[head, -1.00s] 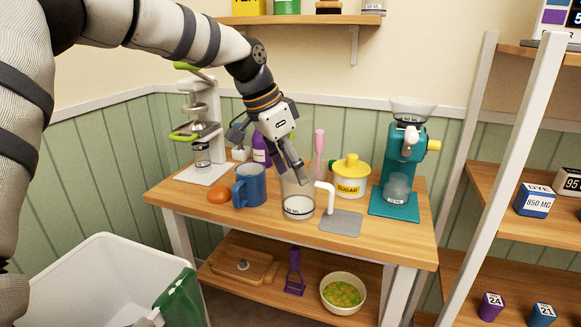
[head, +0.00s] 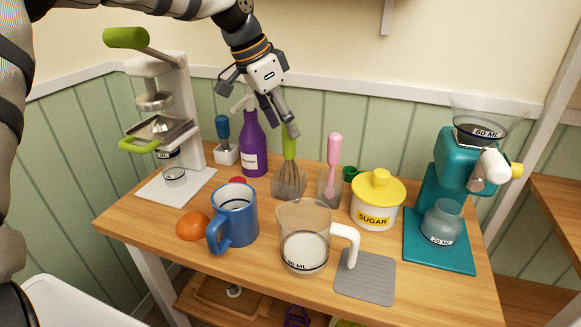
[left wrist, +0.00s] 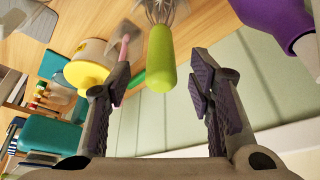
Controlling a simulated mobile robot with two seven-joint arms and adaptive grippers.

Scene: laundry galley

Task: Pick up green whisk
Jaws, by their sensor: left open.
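The green whisk (head: 289,146) stands upright on the table, its green handle up and its wire end in a clear holder near the back. In the left wrist view its green handle (left wrist: 161,58) points toward the space between my fingers. My left gripper (head: 281,125) is open, just above and at the top of the whisk handle. In the left wrist view the two fingers of my left gripper (left wrist: 160,82) stand apart with nothing gripped between them. Whether a finger touches the handle I cannot tell. My right gripper is not in view.
A purple bottle (head: 252,150) stands close left of the whisk, and a pink-handled utensil (head: 333,160) close right. A blue mug (head: 233,214), measuring jug (head: 304,240) and sugar pot (head: 377,203) stand nearer. A press (head: 175,110) and teal grinder (head: 450,180) flank them.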

